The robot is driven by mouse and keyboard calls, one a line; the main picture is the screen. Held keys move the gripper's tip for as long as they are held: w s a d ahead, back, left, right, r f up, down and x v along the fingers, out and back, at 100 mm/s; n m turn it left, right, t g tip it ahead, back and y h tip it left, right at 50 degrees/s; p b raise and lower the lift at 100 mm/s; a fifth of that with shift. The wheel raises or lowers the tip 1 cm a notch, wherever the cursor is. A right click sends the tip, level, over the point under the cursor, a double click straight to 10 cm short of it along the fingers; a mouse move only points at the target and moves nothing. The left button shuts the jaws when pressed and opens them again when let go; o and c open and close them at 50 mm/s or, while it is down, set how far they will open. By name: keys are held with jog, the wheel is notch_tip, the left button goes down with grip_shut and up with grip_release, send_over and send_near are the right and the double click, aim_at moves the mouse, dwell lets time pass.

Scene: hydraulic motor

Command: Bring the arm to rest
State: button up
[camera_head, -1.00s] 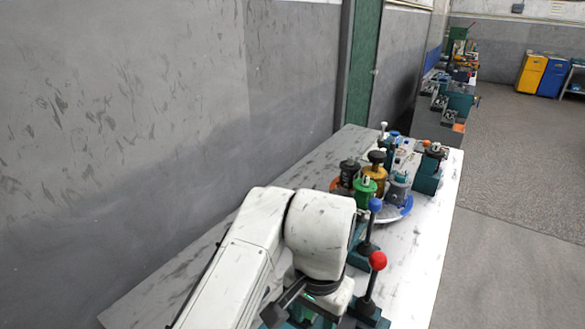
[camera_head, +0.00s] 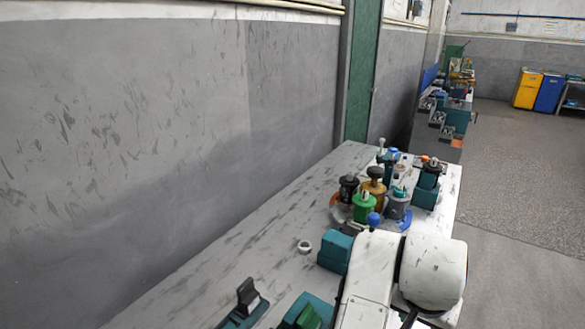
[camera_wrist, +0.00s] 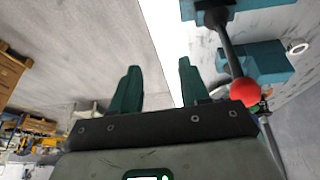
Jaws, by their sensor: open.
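My gripper (camera_wrist: 159,66) shows in the wrist view with its two dark green fingers apart and nothing between them. The floor and a white table edge show past the fingers. A lever with a red ball knob (camera_wrist: 244,92) is to the right of the fingers, apart from them in the picture. In the head view my white arm covers the lower right, across the right edge of the table (camera_head: 262,232), and the gripper is hidden behind it.
A blue-knobbed lever (camera_head: 374,219) stands close beyond my arm. A green motor part (camera_head: 364,206) and others stand on a round tray farther back. A white ring (camera_head: 304,246) and a black-handled fixture (camera_head: 247,297) are on the table's left. Floor (camera_head: 505,240) to the right is open.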

jog(key=s+d+f+n+h, duration=0.1)
jog(key=s+d+f+n, duration=0.1)
jog(key=s+d+f, duration=0.3)
jog(key=s+d+f+n+h, duration=0.1)
jog(key=s+d+f+n, duration=0.2)
jog(key=d, duration=0.5)
jog(key=s+a+f+y, duration=0.1)
jog(key=s+a+f, duration=0.1)
jog(key=s+f, duration=0.2)
jog(key=s+a+f+n+g+y, duration=0.1)
jog(key=s+a+f+y, duration=0.1)
jog(key=s, duration=0.7)
jog(key=s+a+f+g+y, duration=0.1)
jog(key=s+a+f, duration=0.3)
jog(key=s, duration=0.3)
jog(key=shift+a+f+n+y, duration=0.3)
jog(key=shift+f+y, duration=0.1)
jog(key=shift+f, duration=0.4)
jog(key=shift+d, duration=0.1)
